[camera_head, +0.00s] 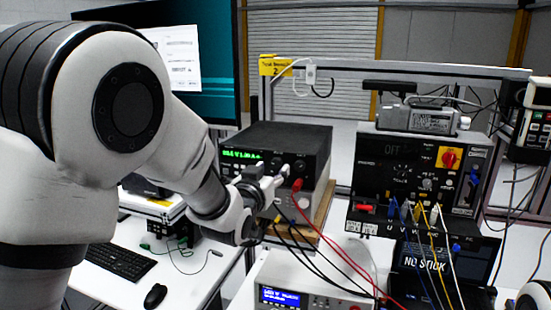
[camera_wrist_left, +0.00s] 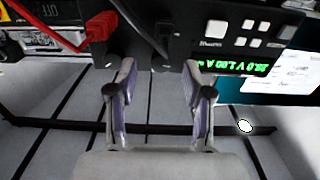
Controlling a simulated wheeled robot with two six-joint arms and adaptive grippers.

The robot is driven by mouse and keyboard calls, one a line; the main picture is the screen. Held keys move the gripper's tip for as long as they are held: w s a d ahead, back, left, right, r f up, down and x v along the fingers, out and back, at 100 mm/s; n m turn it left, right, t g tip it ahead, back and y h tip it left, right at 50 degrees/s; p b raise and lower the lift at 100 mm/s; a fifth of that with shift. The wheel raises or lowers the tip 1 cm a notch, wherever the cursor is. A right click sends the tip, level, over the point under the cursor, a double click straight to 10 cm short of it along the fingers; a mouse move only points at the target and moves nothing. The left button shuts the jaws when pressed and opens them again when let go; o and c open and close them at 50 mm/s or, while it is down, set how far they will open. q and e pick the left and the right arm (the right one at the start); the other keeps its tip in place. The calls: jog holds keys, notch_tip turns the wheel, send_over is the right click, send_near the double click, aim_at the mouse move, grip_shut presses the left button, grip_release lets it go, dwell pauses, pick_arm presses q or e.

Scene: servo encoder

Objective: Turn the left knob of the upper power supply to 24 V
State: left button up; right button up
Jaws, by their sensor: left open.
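The upper power supply (camera_head: 299,139) is a dark box with a lit green display (camera_head: 241,155) on its front. The display also shows upside down in the left wrist view (camera_wrist_left: 235,67); I cannot read its voltage surely. My left gripper (camera_head: 279,180) is at the front panel, right of the display. In the left wrist view, its two fingers (camera_wrist_left: 160,76) are apart, with dark panel parts just beyond and between the tips. I cannot tell whether they touch the left knob, which I cannot make out clearly. My right gripper is not in view.
A red plug (camera_head: 297,184) and its cable hang close to the gripper, with black cables below. A lower instrument with a blue display (camera_head: 280,297) stands in front. A motor panel (camera_head: 425,168) is at right. A keyboard (camera_head: 119,262) and mouse (camera_head: 155,296) lie at left.

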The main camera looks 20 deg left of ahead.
pick_arm(q)
jog(key=shift+w+d+r, duration=0.1)
jog(key=shift+w+d, duration=0.05)
jog(key=shift+w, duration=0.35)
jog(key=shift+w+d+r, duration=0.1)
jog(key=shift+w+d, duration=0.05)
jog(key=shift+w, duration=0.3)
jog(key=shift+w+p, duration=0.15)
jog(key=shift+p, duration=0.2)
jog(key=shift+s+a, duration=0.35)
jog(key=shift+a, duration=0.2)
jog(key=shift+w+d, duration=0.15)
jog(key=shift+d, duration=0.05)
grip_shut()
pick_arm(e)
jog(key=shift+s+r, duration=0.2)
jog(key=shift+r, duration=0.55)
pick_arm(q)
jog(key=shift+f, duration=0.1)
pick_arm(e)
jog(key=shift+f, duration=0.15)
